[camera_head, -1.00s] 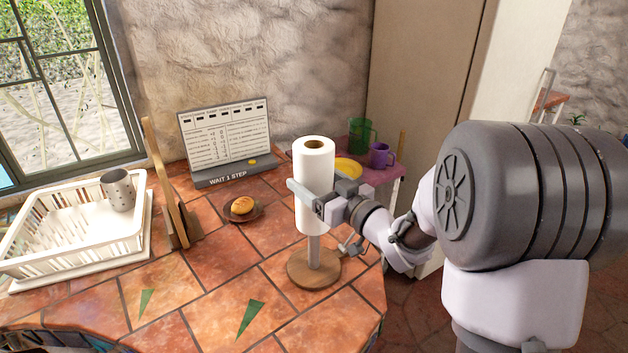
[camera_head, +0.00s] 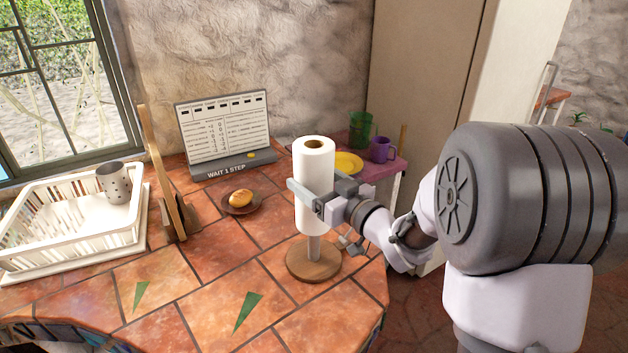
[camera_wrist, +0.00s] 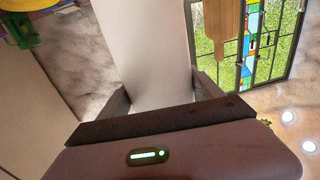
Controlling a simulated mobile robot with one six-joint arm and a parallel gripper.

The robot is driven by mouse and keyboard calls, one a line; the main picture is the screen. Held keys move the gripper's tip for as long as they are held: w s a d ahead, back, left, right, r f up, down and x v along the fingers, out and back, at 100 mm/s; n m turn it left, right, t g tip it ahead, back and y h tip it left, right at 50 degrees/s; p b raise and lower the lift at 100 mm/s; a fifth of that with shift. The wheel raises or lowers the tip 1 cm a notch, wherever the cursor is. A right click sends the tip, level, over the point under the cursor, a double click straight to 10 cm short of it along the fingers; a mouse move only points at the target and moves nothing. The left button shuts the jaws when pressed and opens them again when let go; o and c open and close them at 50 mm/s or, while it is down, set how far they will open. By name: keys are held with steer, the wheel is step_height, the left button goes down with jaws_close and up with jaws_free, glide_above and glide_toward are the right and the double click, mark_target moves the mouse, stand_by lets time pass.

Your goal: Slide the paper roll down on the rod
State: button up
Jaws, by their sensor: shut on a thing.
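The white paper roll (camera_head: 313,165) stands upright around the rod (camera_head: 314,246), which rises from a round wooden base (camera_head: 314,262) on the counter. A stretch of bare rod shows between the roll's lower end and the base. My gripper (camera_head: 312,200) is shut on the roll from the right, at about its lower middle. In the wrist view the roll (camera_wrist: 145,50) lies between my two fingers (camera_wrist: 165,95). The rod inside the roll is hidden.
A bun (camera_head: 241,197) on a brown plate (camera_head: 257,207) lies left of the roll. A sign board (camera_head: 222,130) stands behind, a white dish rack (camera_head: 70,262) at far left, a wooden board (camera_head: 160,175) beside it. A purple mug (camera_head: 382,149) is behind right.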

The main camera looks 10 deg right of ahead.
steer(key=shift+f, duration=0.35)
steer(key=shift+b, duration=0.3)
steer(key=shift+f+b, duration=2.05)
steer(key=shift+b, duration=0.1)
steer(key=o, duration=1.6)
steer(key=shift+s, duration=0.1)
